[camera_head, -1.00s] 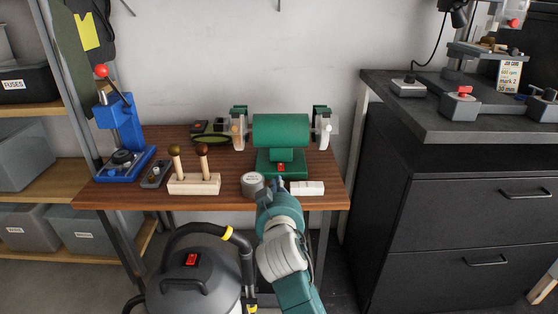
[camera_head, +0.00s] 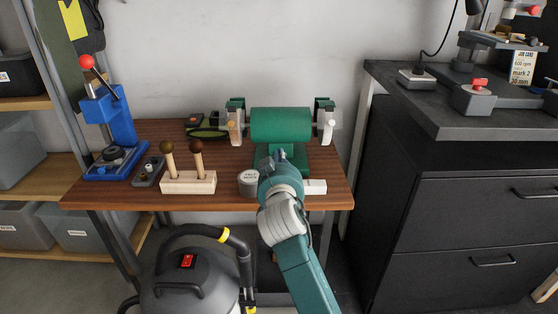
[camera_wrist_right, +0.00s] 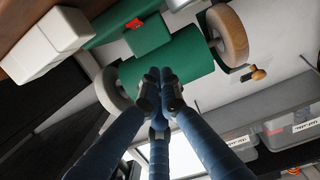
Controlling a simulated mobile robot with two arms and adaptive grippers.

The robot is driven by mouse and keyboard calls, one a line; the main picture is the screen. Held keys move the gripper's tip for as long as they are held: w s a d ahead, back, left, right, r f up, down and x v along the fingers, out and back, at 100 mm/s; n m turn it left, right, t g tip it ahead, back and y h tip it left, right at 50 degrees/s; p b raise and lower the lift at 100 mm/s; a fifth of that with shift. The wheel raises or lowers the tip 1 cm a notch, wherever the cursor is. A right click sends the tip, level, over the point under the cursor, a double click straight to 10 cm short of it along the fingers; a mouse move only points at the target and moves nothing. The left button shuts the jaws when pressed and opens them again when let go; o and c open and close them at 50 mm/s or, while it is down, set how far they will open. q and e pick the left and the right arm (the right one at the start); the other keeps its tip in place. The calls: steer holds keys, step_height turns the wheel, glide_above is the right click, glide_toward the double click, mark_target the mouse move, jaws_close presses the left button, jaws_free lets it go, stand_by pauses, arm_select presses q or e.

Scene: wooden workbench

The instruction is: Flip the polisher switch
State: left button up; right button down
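The polisher (camera_head: 281,124) is a green bench machine with a drum body and a wheel at each end, standing at the back right of the workbench. My right gripper (camera_head: 279,155) is in front of its base and hides the red switch in the head view. In the right wrist view the polisher's green body (camera_wrist_right: 185,62) lies behind my blue fingers (camera_wrist_right: 160,80), whose tips are together with nothing between them. A small red switch (camera_wrist_right: 134,22) shows on the green base, apart from the fingertips in the picture. Contact cannot be told. My left gripper is not in view.
On the workbench (camera_head: 130,197), a grey round tin (camera_head: 249,183) and a white block (camera_head: 315,187) flank my right arm. A wooden holder (camera_head: 188,182) with two handled tools and a blue press (camera_head: 112,125) stand left. A vacuum (camera_head: 190,285) is in front.

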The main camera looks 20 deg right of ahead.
steer(key=x, duration=0.6)
steer(key=shift+d+b, duration=0.1)
steer(key=shift+b, duration=0.3)
steer(key=shift+w+f+b, duration=0.2)
steer(key=shift+f+b, duration=0.35)
steer(key=shift+f, duration=1.5)
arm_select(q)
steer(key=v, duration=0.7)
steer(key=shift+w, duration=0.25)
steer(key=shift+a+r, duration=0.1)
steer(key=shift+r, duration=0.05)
arm_select(e)
steer(key=p, duration=0.2)
steer(key=shift+w+g+p, duration=0.1)
steer(key=shift+g+p, duration=0.25)
steer(key=shift+g, duration=0.05)
steer(key=shift+w+d+f+g+p, duration=0.1)
steer(key=shift+f+g+p, duration=0.25)
steer(key=shift+p, duration=0.75)
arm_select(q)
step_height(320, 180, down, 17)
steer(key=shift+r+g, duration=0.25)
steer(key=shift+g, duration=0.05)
arm_select(e)
steer(key=v, duration=1.2)
steer(key=shift+d+r, duration=0.1)
steer(key=shift+r, duration=0.1)
steer(key=shift+f, duration=0.1)
